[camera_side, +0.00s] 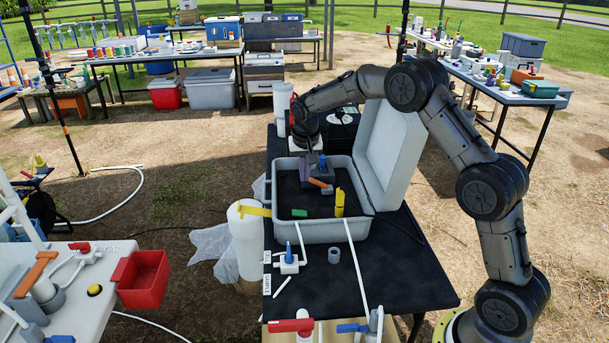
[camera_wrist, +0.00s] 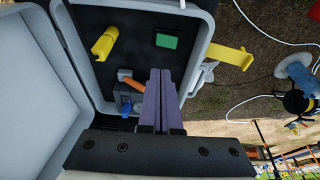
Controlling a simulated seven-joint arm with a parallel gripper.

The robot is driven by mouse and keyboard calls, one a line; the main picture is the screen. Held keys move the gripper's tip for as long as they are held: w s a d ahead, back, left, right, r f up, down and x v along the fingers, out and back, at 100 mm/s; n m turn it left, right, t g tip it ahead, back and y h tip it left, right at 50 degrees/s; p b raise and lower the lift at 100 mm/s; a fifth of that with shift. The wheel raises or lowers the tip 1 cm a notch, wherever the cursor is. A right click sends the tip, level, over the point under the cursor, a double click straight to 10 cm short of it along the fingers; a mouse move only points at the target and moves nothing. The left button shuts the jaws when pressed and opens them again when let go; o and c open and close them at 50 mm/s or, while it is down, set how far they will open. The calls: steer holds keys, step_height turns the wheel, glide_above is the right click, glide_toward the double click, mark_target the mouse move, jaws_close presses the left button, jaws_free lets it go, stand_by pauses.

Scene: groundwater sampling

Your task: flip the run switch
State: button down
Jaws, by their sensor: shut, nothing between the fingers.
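An open grey case (camera_side: 333,232) with a black inner panel stands on the dark table. In it is a small orange lever (camera_side: 320,183), which appears in the wrist view (camera_wrist: 133,84) with a grey block at its end. A small blue part (camera_wrist: 126,106) sits beside it. I see no readable label marking which is the run switch. My gripper (camera_side: 305,180) reaches into the case from the back. Its purple fingers are shut together with nothing between them. In the wrist view the fingertips (camera_wrist: 160,72) are just right of the orange lever; whether they touch is unclear.
A yellow part (camera_side: 340,203) and a green block (camera_side: 299,213) are also in the case. The raised lid (camera_side: 392,150) stands at its right. White tubes and a blue-handled valve (camera_side: 289,254) lie in front.

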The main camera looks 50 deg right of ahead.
steer(key=shift+w+a+r+t+y, duration=0.2)
steer(key=shift+a+t+y, duration=0.1)
steer(key=shift+t, duration=0.1)
steer(key=shift+f, duration=0.1)
glide_toward(296, 212)
steer(key=x, duration=0.5)
steer(key=shift+w+d+f, duration=0.1)
steer(key=shift+w+d, duration=0.05)
steer(key=shift+d, duration=0.2)
steer(key=shift+w+a+f, duration=0.1)
steer(key=shift+f, duration=0.5)
